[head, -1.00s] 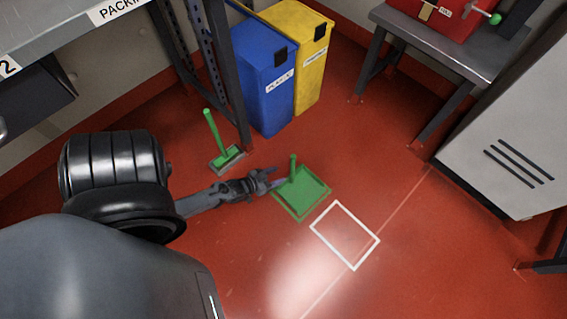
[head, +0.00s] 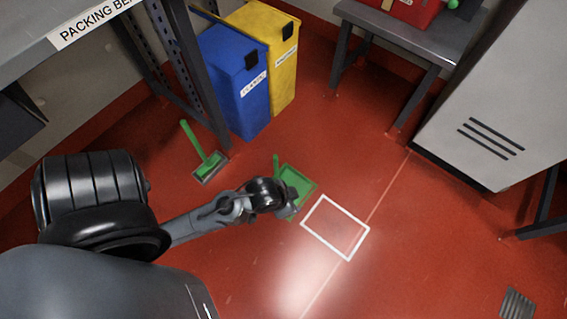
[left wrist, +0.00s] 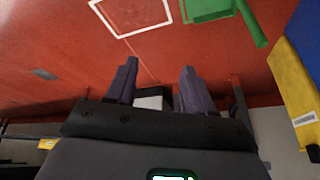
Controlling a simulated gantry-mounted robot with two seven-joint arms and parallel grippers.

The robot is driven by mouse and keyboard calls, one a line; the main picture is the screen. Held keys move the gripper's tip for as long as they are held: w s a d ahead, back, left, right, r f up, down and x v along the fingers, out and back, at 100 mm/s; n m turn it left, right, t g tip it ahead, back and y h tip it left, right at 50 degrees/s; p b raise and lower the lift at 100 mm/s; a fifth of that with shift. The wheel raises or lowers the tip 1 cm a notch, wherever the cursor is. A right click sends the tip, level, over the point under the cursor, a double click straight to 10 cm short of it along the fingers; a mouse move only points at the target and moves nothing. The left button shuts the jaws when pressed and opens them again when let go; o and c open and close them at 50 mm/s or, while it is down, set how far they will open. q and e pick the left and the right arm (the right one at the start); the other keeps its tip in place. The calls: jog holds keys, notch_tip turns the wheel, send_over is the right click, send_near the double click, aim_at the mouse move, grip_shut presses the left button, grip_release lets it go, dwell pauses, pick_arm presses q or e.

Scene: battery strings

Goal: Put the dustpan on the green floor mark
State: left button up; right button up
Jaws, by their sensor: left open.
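The green dustpan (head: 298,180) lies on the red floor with its handle (head: 276,163) standing up. A green outline surrounded it in the earlier head view; now my arm hides its near-left part and I can barely make out that outline. My left gripper (head: 292,205) is in front of the pan in the head view. In the left wrist view its two fingers (left wrist: 158,84) are spread and empty, and the dustpan (left wrist: 208,8) with its handle (left wrist: 252,24) is beyond them at the upper right, apart from them. My right gripper is not in view.
A white floor square (head: 336,227) is empty, right of the dustpan. Blue (head: 238,90) and yellow (head: 275,50) bins stand behind. A grey cabinet (head: 480,110) is at right. Floor in front is clear.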

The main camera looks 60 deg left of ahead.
pick_arm(q)
jog(key=s+d+r+g, duration=0.1)
jog(key=s+d+r, duration=0.1)
jog(key=r, duration=0.3)
jog(key=shift+s, duration=0.75)
